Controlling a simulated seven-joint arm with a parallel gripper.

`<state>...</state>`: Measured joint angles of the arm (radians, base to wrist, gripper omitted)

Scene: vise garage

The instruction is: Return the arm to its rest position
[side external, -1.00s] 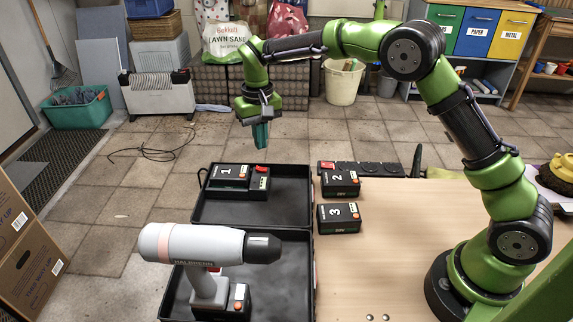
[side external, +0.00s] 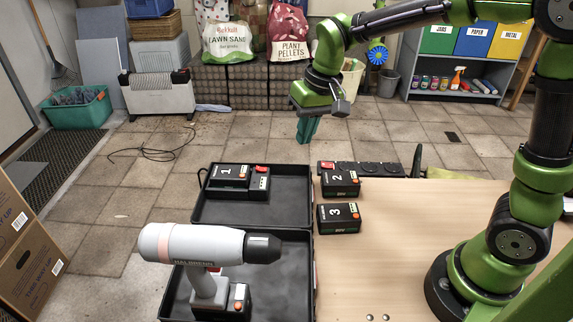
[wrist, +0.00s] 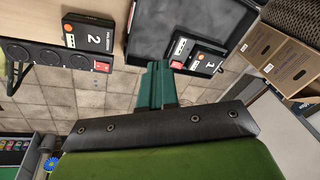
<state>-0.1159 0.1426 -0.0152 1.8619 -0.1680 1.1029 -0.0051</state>
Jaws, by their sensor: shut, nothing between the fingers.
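My gripper (side external: 307,130) is up in the air behind the trays and the work table, in the upper middle of the side view. Its teal fingers are together and hold nothing. In the wrist view the closed fingers (wrist: 154,85) point toward the floor and the tray edge. My arm reaches back from its base at the right of the table, with the forearm raised high. Nothing touches the gripper.
Battery 1 (side external: 230,172) sits in the rear black tray (side external: 290,205). Batteries 2 (side external: 340,183) and 3 (side external: 338,217) are on the wooden table (side external: 420,230). A grey drill (side external: 205,245) stands in the front tray. A power strip (side external: 365,168) lies along the table's back edge.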

